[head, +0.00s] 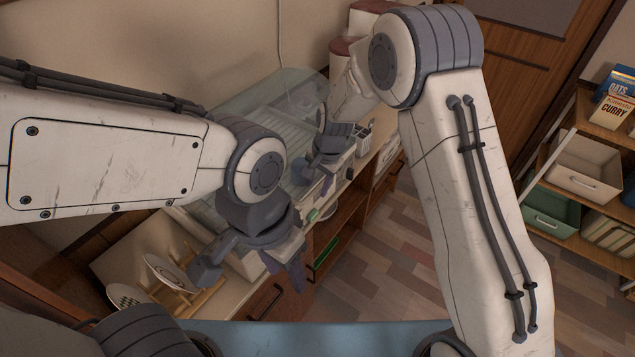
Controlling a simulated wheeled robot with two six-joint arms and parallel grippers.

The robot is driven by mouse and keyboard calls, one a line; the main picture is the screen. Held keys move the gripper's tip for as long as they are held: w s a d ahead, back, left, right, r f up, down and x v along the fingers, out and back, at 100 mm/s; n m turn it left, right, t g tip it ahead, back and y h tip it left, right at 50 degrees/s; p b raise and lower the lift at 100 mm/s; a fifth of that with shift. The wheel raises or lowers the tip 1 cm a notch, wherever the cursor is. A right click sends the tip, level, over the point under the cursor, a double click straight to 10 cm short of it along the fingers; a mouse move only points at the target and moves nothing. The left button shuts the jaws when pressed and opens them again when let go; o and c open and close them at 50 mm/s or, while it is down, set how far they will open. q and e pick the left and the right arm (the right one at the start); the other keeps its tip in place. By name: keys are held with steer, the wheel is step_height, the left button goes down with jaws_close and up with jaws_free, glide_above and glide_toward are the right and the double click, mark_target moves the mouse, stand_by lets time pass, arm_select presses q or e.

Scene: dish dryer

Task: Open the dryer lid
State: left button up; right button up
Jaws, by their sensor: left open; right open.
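The dish dryer stands on the counter against the wall, with a clear, see-through lid (262,100) over its rack. The lid appears to be down, though my arms cover much of its front. My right gripper (315,183) is open at the right front part of the dryer, fingers pointing down. I cannot tell whether it touches the lid. My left gripper (287,272) is open and empty in front of the counter edge, lower in the picture and apart from the lid.
A wooden rack with plates (168,272) stands on the counter at the lower left. Reddish canisters (345,47) stand behind the dryer. A utensil holder (363,138) is to its right. Shelves with bins (585,165) are at the far right. The floor (375,260) between is clear.

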jaws_close()
stand_by(1.4)
